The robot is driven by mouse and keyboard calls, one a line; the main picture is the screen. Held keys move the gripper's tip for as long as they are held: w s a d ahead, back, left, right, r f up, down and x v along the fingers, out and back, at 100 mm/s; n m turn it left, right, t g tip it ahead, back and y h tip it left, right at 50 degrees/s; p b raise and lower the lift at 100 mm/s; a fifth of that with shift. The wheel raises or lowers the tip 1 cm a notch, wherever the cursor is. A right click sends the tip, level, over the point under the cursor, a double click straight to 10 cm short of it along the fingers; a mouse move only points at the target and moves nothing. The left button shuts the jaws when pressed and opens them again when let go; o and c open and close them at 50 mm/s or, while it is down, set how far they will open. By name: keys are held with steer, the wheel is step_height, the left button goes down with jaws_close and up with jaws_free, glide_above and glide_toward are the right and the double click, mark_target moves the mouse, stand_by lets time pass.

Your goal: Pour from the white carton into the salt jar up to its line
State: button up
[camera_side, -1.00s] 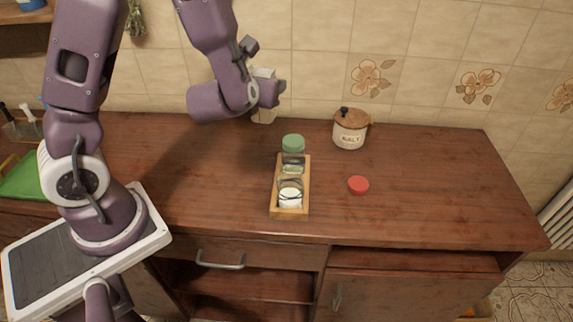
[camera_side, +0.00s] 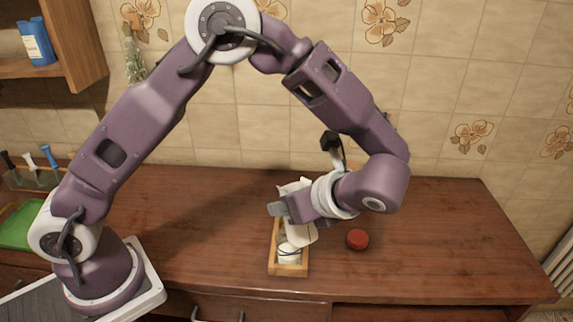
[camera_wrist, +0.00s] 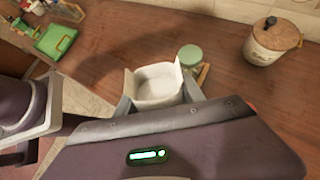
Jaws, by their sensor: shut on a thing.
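The white carton (camera_side: 303,234) is in my gripper (camera_side: 290,207), above the wooden rack in the side view. It looks slightly tilted there. The wrist view shows its open top and pale contents (camera_wrist: 157,83) between my fingers. In the side view, a clear jar with white contents (camera_side: 289,252) stands in the front of the rack, below the carton. The carton and gripper hide part of the jar and the back of the rack. I cannot make out its line or any stream.
The wooden rack (camera_side: 288,270) holds the jars. A green-lidded jar (camera_wrist: 190,55) shows beside the carton in the wrist view. A labelled canister (camera_wrist: 273,42) stands farther back. The counter's right side is clear.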

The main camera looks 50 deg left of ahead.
mark_target(299, 238)
steer(key=shift+s+d+f, duration=0.2)
steer(key=shift+s+d, duration=0.25)
steer(key=shift+d, duration=0.3)
steer(key=shift+f, duration=0.1)
steer(key=shift+d+f+g+h, duration=0.25)
steer(key=shift+f+h, duration=0.4)
steer(key=shift+f, duration=0.55)
steer(key=shift+d+f+g+h, duration=0.1)
steer(key=shift+f+g+h, duration=0.15)
steer(key=shift+f+h, duration=0.65)
steer(key=shift+f+y, duration=0.2)
steer(key=shift+y, duration=0.05)
steer(key=shift+s+d+r+h, duration=0.1)
steer(key=shift+d+r+h, duration=0.05)
steer(key=shift+h, duration=0.4)
steer(key=shift+d+r+h, duration=0.1)
steer(key=shift+d+h, duration=0.05)
steer(key=shift+h, duration=0.4)
steer(key=shift+d+f, duration=0.1)
steer(key=shift+f, duration=0.85)
steer(key=shift+s, duration=0.1)
steer(key=shift+d+r+g+h, duration=0.15)
steer(key=shift+r+h, duration=0.05)
steer(key=shift+h, duration=0.4)
steer(key=shift+d+r+g+h, duration=0.15)
steer(key=shift+h, duration=0.45)
